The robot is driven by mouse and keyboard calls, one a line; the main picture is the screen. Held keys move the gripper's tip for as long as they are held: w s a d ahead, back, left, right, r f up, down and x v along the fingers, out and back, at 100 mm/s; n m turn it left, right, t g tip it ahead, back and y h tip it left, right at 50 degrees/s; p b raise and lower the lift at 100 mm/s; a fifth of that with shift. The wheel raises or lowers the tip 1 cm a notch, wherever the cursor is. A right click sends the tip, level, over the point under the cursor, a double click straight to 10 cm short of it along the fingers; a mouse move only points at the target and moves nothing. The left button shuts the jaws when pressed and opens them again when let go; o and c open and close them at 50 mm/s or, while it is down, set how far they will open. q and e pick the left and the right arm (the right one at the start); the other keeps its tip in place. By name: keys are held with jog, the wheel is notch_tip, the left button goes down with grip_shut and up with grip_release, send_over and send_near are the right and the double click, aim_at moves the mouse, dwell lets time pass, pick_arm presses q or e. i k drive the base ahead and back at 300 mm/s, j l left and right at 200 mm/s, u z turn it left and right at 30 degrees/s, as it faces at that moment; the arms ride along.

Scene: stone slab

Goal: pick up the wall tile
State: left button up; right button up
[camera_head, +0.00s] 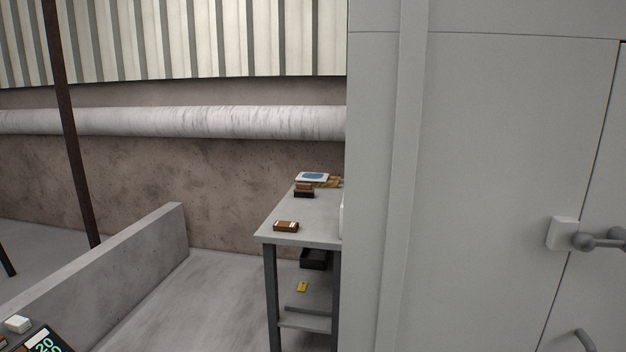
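No object is clearly recognisable as the wall tile. A flat white piece with a blue face (313,176) lies on top of other items at the back of a narrow grey table (300,216); I cannot tell whether it is a tile. A small brown block with light marks (286,227) lies near the table's front edge. A stack of brown blocks (303,191) sits further back, just in front of the white and blue piece. Neither of my grippers is in view.
A large grey cabinet (480,180) with a protruding handle (597,241) fills the right and hides the table's right side. A low concrete wall (120,255) and a rusty post (70,130) stand left. Floor (185,300) between wall and table is clear. A dark device (45,340) shows bottom left.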

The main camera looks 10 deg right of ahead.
aim_at(303, 176)
jog(key=i+j+u, duration=0.3)
jog(key=i, duration=0.2)
jog(key=i+j+u, duration=0.3)
jog(key=i, duration=0.2)
jog(key=i+j, duration=0.1)
jog(key=i, duration=0.65)
jog(key=i+j, duration=0.1)
jog(key=i, duration=0.65)
jog(key=i+j+z, duration=0.1)
jog(key=i, duration=0.65)
jog(key=i+z, duration=0.35)
jog(key=i+j+z, duration=0.15)
jog(key=i+z, duration=0.15)
jog(key=i, duration=0.2)
jog(key=i+j+z, duration=0.2)
jog(key=i+z, duration=0.15)
jog(key=i+j+z, duration=0.3)
jog(key=i+j, duration=0.05)
jog(key=i, duration=0.05)
